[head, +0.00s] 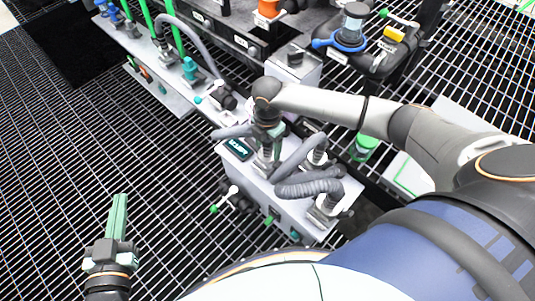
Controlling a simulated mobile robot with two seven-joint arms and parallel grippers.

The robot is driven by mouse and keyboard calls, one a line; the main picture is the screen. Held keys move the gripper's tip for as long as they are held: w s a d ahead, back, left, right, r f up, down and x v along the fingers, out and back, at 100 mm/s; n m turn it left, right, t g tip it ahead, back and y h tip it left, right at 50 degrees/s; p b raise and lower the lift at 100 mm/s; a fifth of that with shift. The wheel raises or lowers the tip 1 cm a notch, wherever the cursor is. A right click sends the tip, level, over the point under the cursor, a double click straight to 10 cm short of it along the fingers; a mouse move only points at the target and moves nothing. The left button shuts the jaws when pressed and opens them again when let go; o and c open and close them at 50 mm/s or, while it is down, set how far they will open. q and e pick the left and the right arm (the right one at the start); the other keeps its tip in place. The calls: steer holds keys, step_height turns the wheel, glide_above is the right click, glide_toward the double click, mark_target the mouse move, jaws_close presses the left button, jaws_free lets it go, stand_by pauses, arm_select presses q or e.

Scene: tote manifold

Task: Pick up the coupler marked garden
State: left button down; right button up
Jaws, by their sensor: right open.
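A light grey manifold box (292,207) stands in the middle, with several dark hose couplers on its top and grey corrugated hoses attached. One coupler (327,204) is at its right end and another (318,155) is behind. No label reading garden is legible, so I cannot tell which coupler it is. My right gripper (267,148) points down over the left part of the box, open, close above a coupler there; contact is hidden. My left gripper (118,216) is at the lower left over the floor grating, far from the box; its green fingers overlap in view.
A green-handled valve (226,200) sticks out in front. A long panel with valves and green hoses (153,50) runs to the upper left. A black tote (370,60) with a blue-ringed jar stands behind.

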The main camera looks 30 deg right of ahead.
jaws_close()
stand_by(0.6)
